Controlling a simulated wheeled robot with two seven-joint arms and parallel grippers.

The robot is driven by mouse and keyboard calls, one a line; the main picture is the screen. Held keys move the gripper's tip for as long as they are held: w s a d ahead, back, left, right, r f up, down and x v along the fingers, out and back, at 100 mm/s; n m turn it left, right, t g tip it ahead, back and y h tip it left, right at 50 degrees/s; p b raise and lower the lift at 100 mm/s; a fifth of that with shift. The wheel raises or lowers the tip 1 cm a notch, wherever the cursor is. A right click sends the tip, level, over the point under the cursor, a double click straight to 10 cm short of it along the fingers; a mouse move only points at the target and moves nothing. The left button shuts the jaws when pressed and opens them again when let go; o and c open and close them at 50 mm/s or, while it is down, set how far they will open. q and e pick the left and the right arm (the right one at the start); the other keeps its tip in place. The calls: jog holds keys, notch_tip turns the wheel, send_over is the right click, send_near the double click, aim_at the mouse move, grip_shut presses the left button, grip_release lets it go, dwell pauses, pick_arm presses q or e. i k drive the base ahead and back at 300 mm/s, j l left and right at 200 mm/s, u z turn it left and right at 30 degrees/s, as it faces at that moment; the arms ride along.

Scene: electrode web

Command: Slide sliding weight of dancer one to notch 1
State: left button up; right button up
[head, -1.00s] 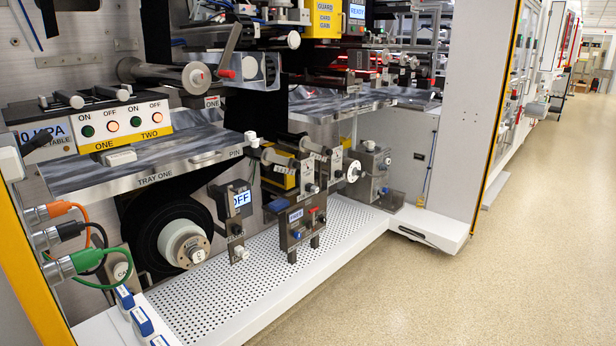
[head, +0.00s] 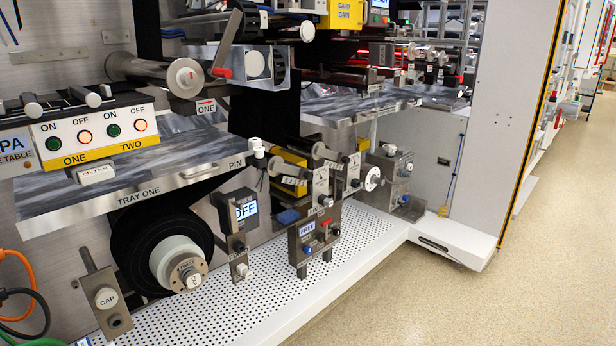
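Neither of my grippers is in view. I cannot tell for sure which part is dancer one or its sliding weight; no notch numbers are readable. A slanted grey metal lever (head: 227,42) with a red handle (head: 222,72) stands beside a roller (head: 185,77) at the upper left. A small plate marked ONE with a red arrow (head: 206,107) sits below that roller. At centre, a small grey stand marked FREE (head: 307,232) carries blue and red knobs. Behind it are upright plates with round white ends (head: 373,178) and small labels too small to read.
The white perforated deck (head: 270,285) edges the machine; the floor (head: 450,305) at right is clear.

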aim_at(304, 175)
jog(key=i+l, duration=0.1)
jog(key=i+l+u, duration=0.15)
jog(key=l, duration=0.15)
jog(key=i+l+u, duration=0.4)
jog(key=i+l, duration=0.4)
jog(key=i, duration=0.15)
jog(key=i+u, duration=0.15)
jog(key=i, duration=0.25)
jog(key=i+l+u, duration=0.15)
jog(key=i, duration=0.2)
